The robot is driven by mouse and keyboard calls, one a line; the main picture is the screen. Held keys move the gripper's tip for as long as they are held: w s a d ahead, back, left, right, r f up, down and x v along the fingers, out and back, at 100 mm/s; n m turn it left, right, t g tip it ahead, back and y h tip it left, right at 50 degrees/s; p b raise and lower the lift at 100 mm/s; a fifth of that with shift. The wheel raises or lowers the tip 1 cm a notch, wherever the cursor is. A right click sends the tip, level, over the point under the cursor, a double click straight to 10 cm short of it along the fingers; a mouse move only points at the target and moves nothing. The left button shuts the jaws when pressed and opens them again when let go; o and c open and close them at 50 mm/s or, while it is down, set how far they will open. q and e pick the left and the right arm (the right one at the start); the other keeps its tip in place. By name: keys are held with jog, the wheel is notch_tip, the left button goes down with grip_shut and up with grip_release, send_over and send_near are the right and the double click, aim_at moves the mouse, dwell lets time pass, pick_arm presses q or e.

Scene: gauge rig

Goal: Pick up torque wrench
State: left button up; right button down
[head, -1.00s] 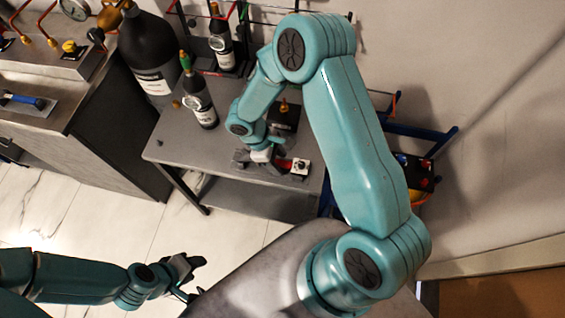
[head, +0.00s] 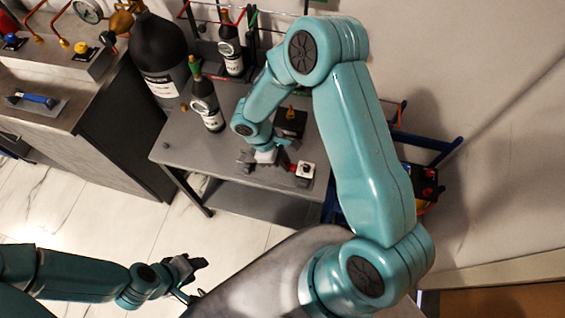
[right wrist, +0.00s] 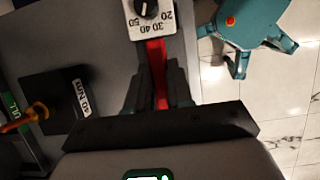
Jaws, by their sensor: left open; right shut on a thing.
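The torque wrench shows in the right wrist view as a red handle (right wrist: 155,58) with a white dial plate (right wrist: 149,14) marked with numbers. In the head view its white dial end (head: 305,170) is at the right part of the grey table. My right gripper (head: 277,161) is low over the table, shut on the red handle, with its dark fingers on both sides in the right wrist view (right wrist: 158,88). I cannot tell whether the wrench is off the table.
A black block (head: 289,123) with a yellow-orange knob stands behind the wrench. Bottles (head: 206,102) stand further back, beside a big black cylinder (head: 155,60). A counter at the left holds a blue-handled tool (head: 40,100).

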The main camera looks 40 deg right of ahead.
notch_tip(320, 180, up, 18)
jog(key=b, duration=0.1)
jog(key=shift+r, duration=0.2)
jog(key=c, duration=1.8)
grip_release()
grip_shut()
